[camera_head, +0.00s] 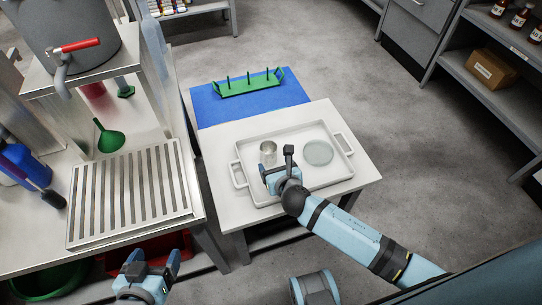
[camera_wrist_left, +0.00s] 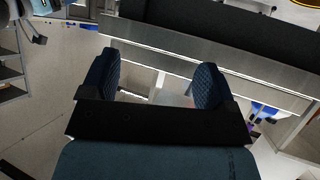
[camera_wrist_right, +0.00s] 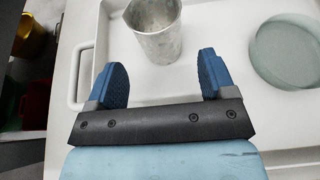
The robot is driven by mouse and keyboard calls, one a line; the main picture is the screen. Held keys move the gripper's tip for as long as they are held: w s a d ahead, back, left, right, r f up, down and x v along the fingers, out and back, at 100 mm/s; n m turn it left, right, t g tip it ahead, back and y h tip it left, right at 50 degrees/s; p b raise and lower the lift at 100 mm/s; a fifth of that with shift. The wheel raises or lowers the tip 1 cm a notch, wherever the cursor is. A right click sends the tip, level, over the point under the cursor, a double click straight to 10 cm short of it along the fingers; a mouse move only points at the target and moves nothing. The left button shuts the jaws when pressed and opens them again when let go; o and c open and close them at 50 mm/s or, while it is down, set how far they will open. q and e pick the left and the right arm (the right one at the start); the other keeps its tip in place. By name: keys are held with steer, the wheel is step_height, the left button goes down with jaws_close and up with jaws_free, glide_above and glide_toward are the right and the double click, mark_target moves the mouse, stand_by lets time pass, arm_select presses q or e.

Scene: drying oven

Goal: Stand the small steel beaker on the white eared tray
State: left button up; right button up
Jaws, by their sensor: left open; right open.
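The small steel beaker (camera_head: 268,152) stands upright on the white eared tray (camera_head: 247,198), in its left part. In the right wrist view the beaker (camera_wrist_right: 155,33) is just beyond the fingertips, and the tray floor (camera_wrist_right: 215,30) shows around it. My right gripper (camera_head: 275,172) is open and empty, close in front of the beaker and apart from it. The right wrist view shows its two blue fingers (camera_wrist_right: 162,75) spread. My left gripper (camera_head: 153,262) is open and empty, low beside the steel bench; its spread fingers show in the left wrist view (camera_wrist_left: 160,85).
A round glass dish (camera_head: 318,153) lies on the tray to the right of the beaker. A green rack with pegs (camera_head: 248,84) stands on a blue mat (camera_head: 213,108) behind. The steel bench at left carries a slatted drain grid (camera_head: 130,195) and a green funnel (camera_head: 110,141).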

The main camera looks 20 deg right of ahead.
steer(key=p+v, duration=0.1)
steer(key=v, duration=0.5)
steer(key=shift+s, duration=0.1)
steer(key=shift+s, duration=0.15)
